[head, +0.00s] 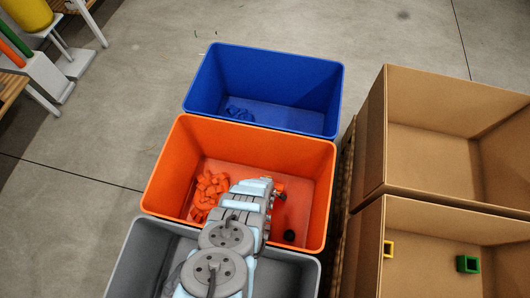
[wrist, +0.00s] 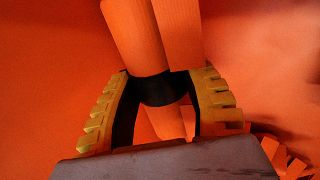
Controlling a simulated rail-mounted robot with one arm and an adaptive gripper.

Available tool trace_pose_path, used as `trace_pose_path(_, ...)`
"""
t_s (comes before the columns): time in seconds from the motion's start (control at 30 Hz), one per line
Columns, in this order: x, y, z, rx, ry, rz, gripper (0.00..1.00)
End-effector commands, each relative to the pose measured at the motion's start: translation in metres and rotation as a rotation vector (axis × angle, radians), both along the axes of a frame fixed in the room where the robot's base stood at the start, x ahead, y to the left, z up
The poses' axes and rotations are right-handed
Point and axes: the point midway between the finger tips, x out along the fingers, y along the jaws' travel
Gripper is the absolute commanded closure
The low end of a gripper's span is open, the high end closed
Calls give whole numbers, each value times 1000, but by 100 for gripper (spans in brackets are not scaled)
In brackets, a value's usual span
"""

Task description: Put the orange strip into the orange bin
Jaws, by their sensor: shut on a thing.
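The orange bin (head: 165,185) stands in the middle of the row of bins in the head view. Its wall fills the background of the wrist view (wrist: 50,70). My gripper (wrist: 158,88) has yellow ribbed fingers and is shut on the orange strip (wrist: 135,35), which extends up and below between the fingers. A black band lies across the strip at the grip; I cannot tell what it belongs to. In the head view my arm reaches over the orange bin and hides most of the gripper. A pile of orange pieces (head: 208,190) lies at the bin's left side.
A blue bin (head: 320,82) with blue pieces stands behind, and a grey bin (head: 145,250) in front, partly under my arm. Bare floor lies at left.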

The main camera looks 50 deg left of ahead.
Motion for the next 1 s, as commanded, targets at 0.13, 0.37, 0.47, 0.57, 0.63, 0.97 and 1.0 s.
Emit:
trace_pose_path(0.13, 0, 0, -14, 2, -2, 1, 93)
trace_pose_path(0.37, 0, 1, -23, 3, -2, 0, 93)
trace_pose_path(0.47, 1, 1, -26, 3, -2, 0, 93)
trace_pose_path(0.57, 1, 1, -34, 3, -2, 0, 93)
trace_pose_path(0.63, 0, 1, -41, 1, 0, 1, 93)
trace_pose_path(0.97, 0, 1, -64, 3, -1, 1, 93)
trace_pose_path(1.0, 0, 1, -63, 3, -1, 1, 93)
